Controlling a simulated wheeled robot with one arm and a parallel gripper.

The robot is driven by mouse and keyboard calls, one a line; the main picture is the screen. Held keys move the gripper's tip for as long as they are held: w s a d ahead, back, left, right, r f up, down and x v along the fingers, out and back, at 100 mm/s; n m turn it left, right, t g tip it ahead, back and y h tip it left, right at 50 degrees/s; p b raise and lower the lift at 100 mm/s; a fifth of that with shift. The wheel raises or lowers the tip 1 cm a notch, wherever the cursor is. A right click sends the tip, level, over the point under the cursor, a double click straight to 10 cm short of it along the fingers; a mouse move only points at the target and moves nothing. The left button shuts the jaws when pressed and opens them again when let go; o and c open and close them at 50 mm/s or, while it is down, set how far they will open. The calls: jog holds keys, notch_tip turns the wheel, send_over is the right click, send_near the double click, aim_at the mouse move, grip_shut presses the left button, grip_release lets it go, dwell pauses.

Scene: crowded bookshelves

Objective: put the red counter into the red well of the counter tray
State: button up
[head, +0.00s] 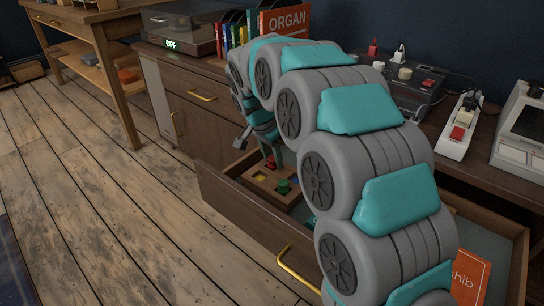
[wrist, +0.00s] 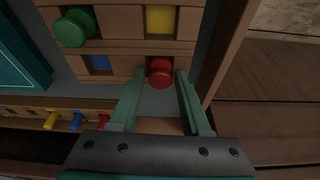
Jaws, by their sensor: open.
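The wooden counter tray (head: 262,192) lies in an open drawer. In the wrist view its yellow well (wrist: 160,19) and blue well (wrist: 100,62) show bare. A green counter (wrist: 75,27) stands at another well; it also shows in the head view (head: 283,186). The red counter (wrist: 160,72) is at the remaining corner well, where dark red shows around it; I cannot tell if it is fully seated. It also shows in the head view (head: 271,162). My gripper (wrist: 160,76) is open, its fingertips on either side of the red counter, with small gaps visible.
The drawer's wooden wall (wrist: 224,50) runs close beside the tray. A teal item (wrist: 20,60) lies on the other side. A strip with yellow, blue and red pegs (wrist: 75,122) is nearby. An orange-and-white book (head: 470,278) lies in the drawer. Devices stand on the cabinet top.

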jog(key=v, duration=0.7)
jog(key=shift+r, duration=0.4)
jog(key=shift+s+a, duration=0.1)
jog(key=o, duration=0.5)
jog(key=shift+b+v, duration=0.4)
jog(key=shift+v, duration=3.45)
jog(key=shift+r, duration=0.15)
notch_tip(320, 180, up, 7)
jog(key=p, duration=0.3)
